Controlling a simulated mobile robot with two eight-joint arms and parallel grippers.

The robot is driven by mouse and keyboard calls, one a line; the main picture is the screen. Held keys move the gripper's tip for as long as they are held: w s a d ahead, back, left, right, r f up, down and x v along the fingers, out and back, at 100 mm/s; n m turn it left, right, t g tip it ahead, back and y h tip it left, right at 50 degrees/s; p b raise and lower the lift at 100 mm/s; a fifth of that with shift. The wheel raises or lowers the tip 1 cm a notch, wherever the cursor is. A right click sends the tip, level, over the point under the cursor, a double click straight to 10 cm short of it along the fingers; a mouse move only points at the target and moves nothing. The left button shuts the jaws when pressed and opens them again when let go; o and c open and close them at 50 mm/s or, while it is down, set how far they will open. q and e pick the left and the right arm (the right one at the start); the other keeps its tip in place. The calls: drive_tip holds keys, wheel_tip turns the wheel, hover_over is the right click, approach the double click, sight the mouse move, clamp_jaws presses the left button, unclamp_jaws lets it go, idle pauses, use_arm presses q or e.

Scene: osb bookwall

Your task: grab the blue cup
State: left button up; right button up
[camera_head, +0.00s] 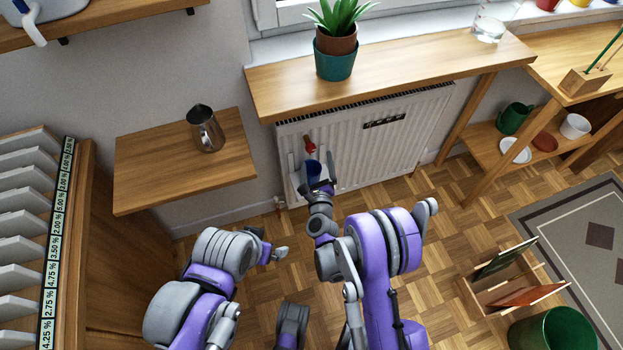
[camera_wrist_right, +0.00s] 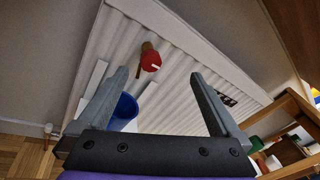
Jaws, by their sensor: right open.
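The blue cup (camera_head: 313,169) is in front of the white radiator, just ahead of my right gripper (camera_head: 322,187), which partly covers it. In the right wrist view the blue cup (camera_wrist_right: 126,107) shows partly behind the left finger, low in the picture. My right gripper (camera_wrist_right: 158,78) is open, with nothing held between its fingers; whether a finger touches the cup cannot be told. My left gripper (camera_head: 275,249) is lower left, away from the cup, and its jaws are too unclear to read.
A red object with a brown handle (camera_head: 309,146) is just above the cup, by the radiator (camera_head: 362,140). A wooden sill shelf (camera_head: 400,70) overhangs the radiator. A wall shelf (camera_head: 165,165) at left holds a metal pitcher (camera_head: 205,128).

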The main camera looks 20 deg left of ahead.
sight(310, 183)
drive_tip(key=s+f+m, duration=0.1)
drive_tip(key=f+m, duration=0.1)
drive_tip(key=f, duration=0.2)
drive_tip(key=s+a+f+m+h+b, duration=0.1)
drive_tip(key=s+f+m, duration=0.1)
drive_tip(key=f, duration=0.3)
drive_tip(key=s+f+m+t+b, duration=0.1)
drive_tip(key=f+m, duration=0.2)
drive_tip(key=f, duration=0.1)
drive_tip(key=shift+s+a+f+h, duration=0.2)
drive_tip(key=shift+s+h, duration=0.05)
drive_tip(key=shift+h, duration=0.15)
drive_tip(key=x, duration=0.4)
drive_tip(key=shift+w, duration=0.35)
drive_tip(key=shift+r+b+x, duration=0.1)
drive_tip(key=shift+b+x, duration=0.1)
drive_tip(key=shift+x, duration=1.25)
drive_tip(key=shift+r+b+x, duration=0.15)
drive_tip(key=shift+x, duration=1.35)
use_arm(q)
wheel_tip(310, 183, down, 4)
drive_tip(key=shift+w+f, duration=0.1)
use_arm(e)
drive_tip(key=c, duration=1.1)
